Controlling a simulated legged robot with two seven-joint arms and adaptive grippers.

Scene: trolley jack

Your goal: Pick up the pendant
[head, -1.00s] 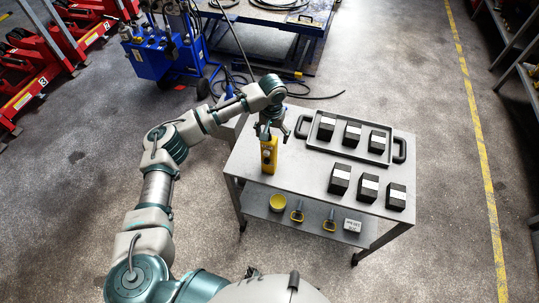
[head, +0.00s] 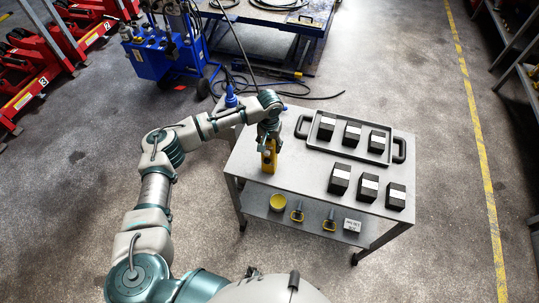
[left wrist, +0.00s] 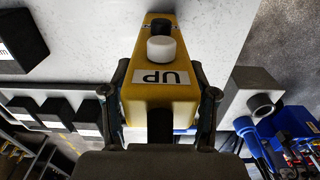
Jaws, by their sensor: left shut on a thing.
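The yellow pendant (head: 269,158) stands upright on the left part of the trolley's top. In the left wrist view the pendant (left wrist: 160,103) shows a white button, a black button and a label reading "UP". My left gripper (head: 268,140) is above it with its fingers down around its upper part. In the left wrist view the left gripper's fingers (left wrist: 160,100) press on both sides of the yellow body. The pendant's lower end seems to be at the trolley top; I cannot tell if there is a gap. My right gripper is not in view.
The grey trolley (head: 290,180) carries a black tray (head: 321,142) with several dark blocks, and more blocks (head: 368,187) stand in front of it. A yellow cup (head: 278,202) and small tools lie on the lower shelf. A blue machine (head: 160,55) stands behind left.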

